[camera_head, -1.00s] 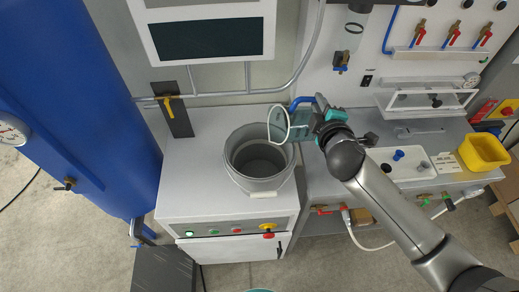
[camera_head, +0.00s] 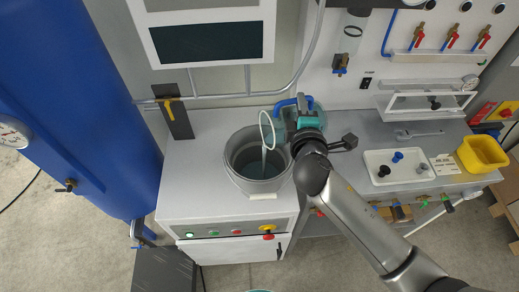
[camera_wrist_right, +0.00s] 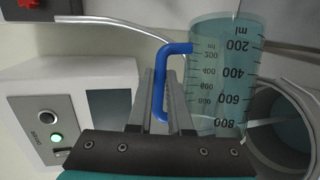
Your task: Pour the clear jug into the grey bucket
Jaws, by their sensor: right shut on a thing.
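The clear jug (camera_head: 278,118), with a blue handle, is tilted with its rim over the grey bucket (camera_head: 262,187). A pale stream falls from the rim into the bucket, where bluish liquid shows. My right gripper (camera_head: 303,113) is shut on the jug's handle. In the right wrist view, the fingers (camera_wrist_right: 163,100) close around the blue handle, and the jug (camera_wrist_right: 222,80) shows its ml scale. The bucket (camera_wrist_right: 262,150) is at the right there, partly hidden behind the jug. My left gripper is not in view.
The bucket stands on a grey cabinet (camera_head: 185,185) with buttons on its front. A bench at the right holds a white tray (camera_head: 400,178), a wrench (camera_head: 420,133) and a yellow bin (camera_head: 483,153). A blue tank (camera_head: 75,110) stands at the left.

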